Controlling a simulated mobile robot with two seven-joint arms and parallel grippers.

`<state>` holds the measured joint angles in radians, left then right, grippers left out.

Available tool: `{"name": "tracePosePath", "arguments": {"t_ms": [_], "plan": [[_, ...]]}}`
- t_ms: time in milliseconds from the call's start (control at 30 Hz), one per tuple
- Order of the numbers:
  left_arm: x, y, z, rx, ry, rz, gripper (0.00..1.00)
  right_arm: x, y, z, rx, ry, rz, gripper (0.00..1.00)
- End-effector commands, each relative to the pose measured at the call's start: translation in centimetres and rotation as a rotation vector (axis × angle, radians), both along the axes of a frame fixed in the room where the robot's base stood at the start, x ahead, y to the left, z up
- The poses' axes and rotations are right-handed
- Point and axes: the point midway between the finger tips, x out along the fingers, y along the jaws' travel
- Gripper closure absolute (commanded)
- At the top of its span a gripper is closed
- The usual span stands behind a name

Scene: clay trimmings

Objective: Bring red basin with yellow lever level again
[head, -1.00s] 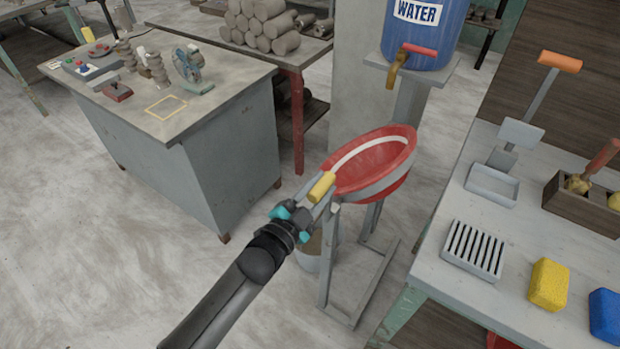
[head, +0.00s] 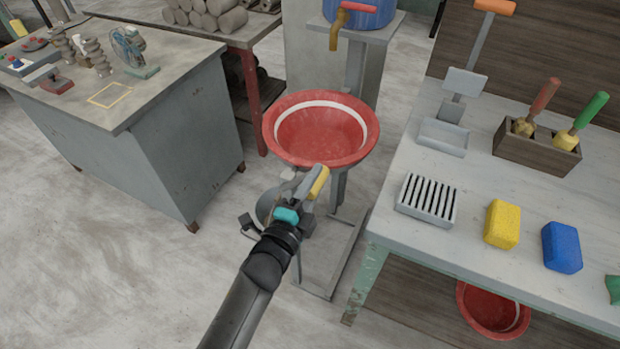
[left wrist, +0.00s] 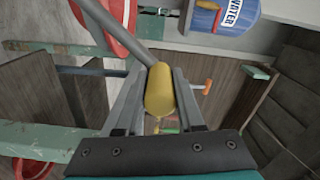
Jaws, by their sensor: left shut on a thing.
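The red basin (head: 320,132) with a pale ring inside its rim sits on a grey metal stand (head: 322,250) in the middle of the head view. Its rim looks about level and its inside shows from above. The yellow lever (head: 320,181) is at the basin's near side. My left gripper (head: 311,190) is shut on the lever, just below the near rim. In the left wrist view the lever's yellow grip (left wrist: 159,90) lies between the two fingers, and part of the basin (left wrist: 118,22) shows at the top. My right gripper is not in view.
A blue water barrel (head: 370,10) with a tap stands behind the basin. A workbench (head: 470,225) at right holds a slotted rack (head: 427,199), sponges and tools. A red bowl (head: 493,308) is under it. A grey cabinet (head: 165,150) stands at left. Floor between is clear.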

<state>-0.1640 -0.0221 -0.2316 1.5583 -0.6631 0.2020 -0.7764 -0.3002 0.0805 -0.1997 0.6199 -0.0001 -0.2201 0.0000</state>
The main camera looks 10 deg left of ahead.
Motion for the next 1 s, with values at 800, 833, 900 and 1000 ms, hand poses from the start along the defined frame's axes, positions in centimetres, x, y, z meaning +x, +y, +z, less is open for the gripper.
{"name": "tracePosePath", "arguments": {"t_ms": [800,833,900,1000], "plan": [[-0.11,-0.20,-0.27,0.019,-0.005,0.000,0.33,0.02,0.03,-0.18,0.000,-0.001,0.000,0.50],[-0.09,-0.19,-0.25,0.019,-0.006,0.000,0.33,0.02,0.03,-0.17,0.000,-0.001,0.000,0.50],[-0.07,-0.18,-0.24,0.019,-0.006,0.000,0.33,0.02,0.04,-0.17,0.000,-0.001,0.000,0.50],[-0.08,-0.15,-0.21,0.019,-0.007,0.001,0.33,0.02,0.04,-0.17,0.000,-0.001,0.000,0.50]]}}
